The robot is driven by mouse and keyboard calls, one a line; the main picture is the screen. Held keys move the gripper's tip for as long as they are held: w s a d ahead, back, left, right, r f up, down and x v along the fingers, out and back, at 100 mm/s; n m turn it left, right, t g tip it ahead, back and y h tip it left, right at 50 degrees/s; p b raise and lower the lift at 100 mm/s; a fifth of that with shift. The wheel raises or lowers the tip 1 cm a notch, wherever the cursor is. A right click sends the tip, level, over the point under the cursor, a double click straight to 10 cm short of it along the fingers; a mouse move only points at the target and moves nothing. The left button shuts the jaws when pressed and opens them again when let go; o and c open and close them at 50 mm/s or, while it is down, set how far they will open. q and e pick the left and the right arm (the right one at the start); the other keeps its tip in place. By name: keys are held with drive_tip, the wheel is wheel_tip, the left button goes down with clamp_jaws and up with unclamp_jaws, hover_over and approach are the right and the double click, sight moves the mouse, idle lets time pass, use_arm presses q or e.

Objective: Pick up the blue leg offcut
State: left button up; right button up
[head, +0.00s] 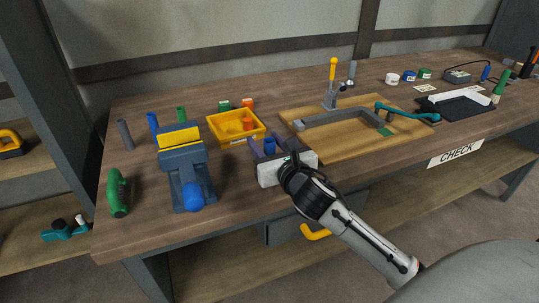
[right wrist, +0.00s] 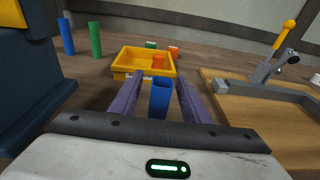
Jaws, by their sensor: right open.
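A short blue piece (head: 269,146), which fits the blue leg offcut, stands upright on the bench in front of the yellow bin. It also shows in the right wrist view (right wrist: 161,99). My right gripper (head: 273,141) is open, with its purple fingers on either side of this piece. In the right wrist view, a gap shows between the piece and at least the left finger; contact on the right is hard to tell. The foot of the piece is hidden by the gripper. A taller, thinner blue rod (head: 153,124) stands behind the vise. My left gripper is not in view.
The yellow bin (head: 213,131) with an orange piece inside is just beyond my fingers. A blue vise (head: 187,180) stands to the left, a wooden board (head: 350,153) with a grey frame to the right. Grey and green rods stand at the back left.

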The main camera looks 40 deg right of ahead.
drive_tip(key=shift+w+d+f, duration=0.1)
drive_tip(key=shift+w+d, duration=0.05)
drive_tip(key=shift+w, duration=0.5)
clamp_jaws()
